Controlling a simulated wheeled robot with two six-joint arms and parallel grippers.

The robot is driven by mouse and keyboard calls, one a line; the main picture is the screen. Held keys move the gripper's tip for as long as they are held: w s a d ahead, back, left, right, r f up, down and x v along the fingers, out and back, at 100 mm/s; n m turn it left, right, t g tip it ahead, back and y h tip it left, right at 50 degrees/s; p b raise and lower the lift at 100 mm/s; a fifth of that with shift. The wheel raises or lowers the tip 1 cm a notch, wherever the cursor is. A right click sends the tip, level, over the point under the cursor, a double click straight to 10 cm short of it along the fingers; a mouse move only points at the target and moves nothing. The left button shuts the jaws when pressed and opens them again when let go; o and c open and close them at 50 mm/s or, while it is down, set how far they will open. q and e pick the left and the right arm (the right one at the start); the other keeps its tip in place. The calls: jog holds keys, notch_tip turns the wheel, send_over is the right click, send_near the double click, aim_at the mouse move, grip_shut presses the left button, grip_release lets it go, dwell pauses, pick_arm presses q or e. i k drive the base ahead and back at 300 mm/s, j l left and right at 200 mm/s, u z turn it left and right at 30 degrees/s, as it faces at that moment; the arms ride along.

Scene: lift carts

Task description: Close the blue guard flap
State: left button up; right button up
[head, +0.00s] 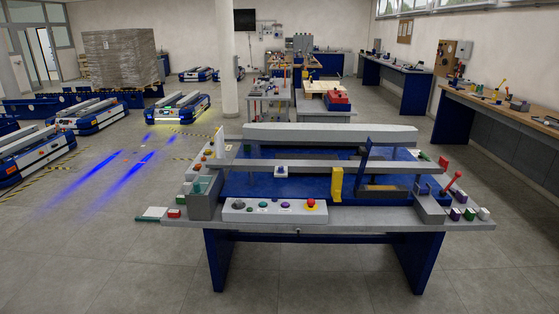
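A workbench (300,228) with a grey top and dark blue legs stands ahead of me. A narrow dark blue upright piece (364,154) rises from its blue deck (250,184), right of the middle, leaning slightly. It looks like the guard flap standing open, but at this size I cannot be sure. A grey bar (270,163) crosses in front of its lower part. Neither of my grippers is in view.
A yellow bracket (336,184) stands left of the blue piece. A button box (275,210) with a red emergency knob sits at the front edge. A red-handled lever (453,182) is at right. Open floor (130,270) lies around the bench.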

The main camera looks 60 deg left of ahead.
aim_at(365, 151)
jog(key=j+u, duration=0.1)
jog(key=u, duration=1.2)
